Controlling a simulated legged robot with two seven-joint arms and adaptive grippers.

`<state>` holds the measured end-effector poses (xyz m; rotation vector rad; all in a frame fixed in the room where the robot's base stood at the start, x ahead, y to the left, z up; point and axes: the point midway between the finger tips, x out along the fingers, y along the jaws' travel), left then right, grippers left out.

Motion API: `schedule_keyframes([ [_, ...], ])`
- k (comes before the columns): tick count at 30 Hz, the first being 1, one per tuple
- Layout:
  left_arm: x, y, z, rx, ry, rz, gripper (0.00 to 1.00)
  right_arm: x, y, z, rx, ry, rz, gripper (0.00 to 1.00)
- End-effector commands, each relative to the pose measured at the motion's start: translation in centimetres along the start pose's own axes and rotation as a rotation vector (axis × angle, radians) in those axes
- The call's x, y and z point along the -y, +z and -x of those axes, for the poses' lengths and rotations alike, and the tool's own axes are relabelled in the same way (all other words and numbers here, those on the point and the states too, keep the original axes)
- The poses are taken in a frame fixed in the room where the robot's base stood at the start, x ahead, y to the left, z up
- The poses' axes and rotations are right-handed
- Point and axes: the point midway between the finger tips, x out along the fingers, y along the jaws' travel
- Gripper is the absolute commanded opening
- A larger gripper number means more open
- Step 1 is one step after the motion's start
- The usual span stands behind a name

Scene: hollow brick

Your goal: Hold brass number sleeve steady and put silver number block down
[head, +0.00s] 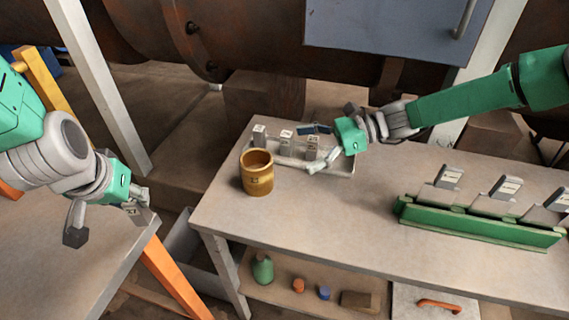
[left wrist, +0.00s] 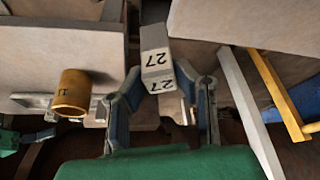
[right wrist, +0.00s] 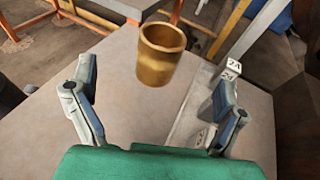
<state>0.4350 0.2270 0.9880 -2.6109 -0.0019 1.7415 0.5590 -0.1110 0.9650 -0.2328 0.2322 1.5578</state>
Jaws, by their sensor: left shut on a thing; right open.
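The brass number sleeve (head: 257,174) stands upright near the left end of the table, a hollow cylinder with an open top. It also shows in the left wrist view (left wrist: 72,94) and the right wrist view (right wrist: 158,58). My left gripper (left wrist: 160,90) is shut on a silver number block (left wrist: 156,55) marked 27, held off to the left of the table in the head view. My right gripper (head: 334,139) is open and empty to the right of the sleeve. In the right wrist view the sleeve lies ahead, between the spread fingers but apart from them.
A pale tray (head: 343,166) with several grey number blocks stands behind the sleeve, close to my right gripper. A green rack (head: 480,225) with several silver blocks is at the right. The front middle of the table (head: 330,220) is clear. Bottles and small items sit on the shelf below.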

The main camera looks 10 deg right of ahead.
Motion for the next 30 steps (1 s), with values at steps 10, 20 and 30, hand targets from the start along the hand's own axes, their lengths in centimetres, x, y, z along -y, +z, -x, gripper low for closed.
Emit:
schedule_keyframes([
  [10,0.3,1.5,-4.0,0.001,0.002,0.002,0.0,0.1,-3.9,-1.5,-0.003,0.001,-0.001,0.93],
  [20,0.0,1.9,-5.0,0.0,0.0,0.0,0.0,0.1,-5.1,-1.9,0.0,0.001,-0.001,0.93],
  [30,0.1,2.5,-6.5,0.001,0.001,0.001,0.0,0.0,-5.1,-6.1,-0.001,0.004,0.0,0.93],
])
